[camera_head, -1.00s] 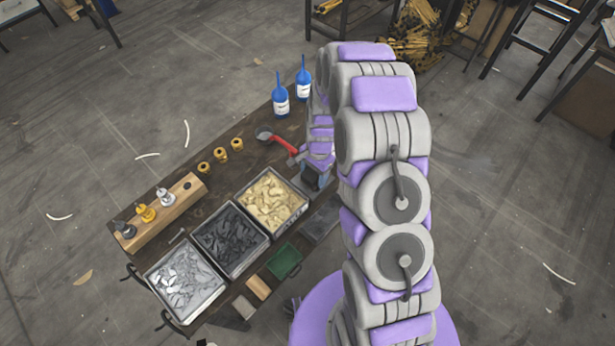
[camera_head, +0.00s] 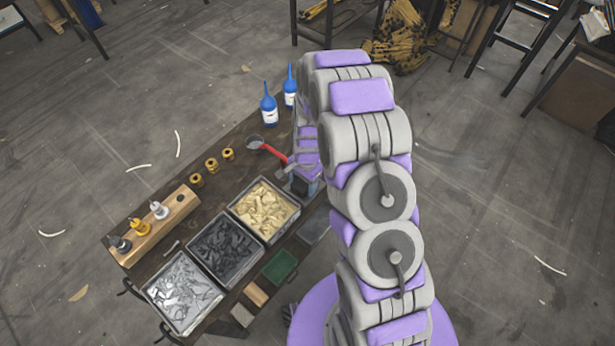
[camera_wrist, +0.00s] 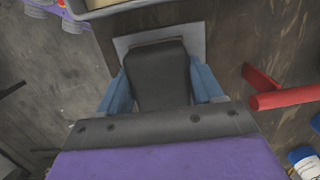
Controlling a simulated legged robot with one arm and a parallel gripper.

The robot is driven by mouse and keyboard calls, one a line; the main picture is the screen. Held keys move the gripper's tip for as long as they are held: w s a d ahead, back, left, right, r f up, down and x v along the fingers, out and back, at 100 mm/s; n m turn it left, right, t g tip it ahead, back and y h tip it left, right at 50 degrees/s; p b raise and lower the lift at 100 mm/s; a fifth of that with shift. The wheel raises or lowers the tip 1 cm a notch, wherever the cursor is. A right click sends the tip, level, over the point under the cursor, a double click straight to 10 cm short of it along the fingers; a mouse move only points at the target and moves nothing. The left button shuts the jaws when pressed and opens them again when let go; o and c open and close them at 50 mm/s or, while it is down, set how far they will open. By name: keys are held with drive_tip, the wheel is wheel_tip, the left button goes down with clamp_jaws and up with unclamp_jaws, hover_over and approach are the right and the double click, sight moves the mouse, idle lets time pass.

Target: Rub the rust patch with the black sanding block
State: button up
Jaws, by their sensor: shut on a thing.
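The black sanding block (camera_wrist: 160,75) is between the two blue fingers of my gripper (camera_wrist: 161,90) in the wrist view. My gripper is shut on it. Beyond and around the block lies a grey plate (camera_wrist: 193,38); a thin brown strip at the block's far edge may be part of the rust patch, the rest being hidden. I cannot tell whether the block touches the plate. In the head view a grey plate (camera_head: 314,229) lies at the table's right edge, and my gripper (camera_head: 303,188) is just above it in the picture, partly hidden by my arm.
A tray of yellowish parts (camera_head: 240,214) is left of the plate. Blue bottles (camera_head: 269,108) stand at the far end.

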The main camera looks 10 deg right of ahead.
sight(296, 189)
drive_tip(key=shift+s+a, duration=0.35)
drive_tip(key=shift+a, duration=0.55)
drive_tip(key=shift+s+a+r+p, duration=0.1)
drive_tip(key=shift+s+a+p, duration=0.3)
drive_tip(key=shift+s+a, duration=0.25)
drive_tip(key=shift+s+d, duration=0.1)
drive_tip(key=shift+p, duration=0.3)
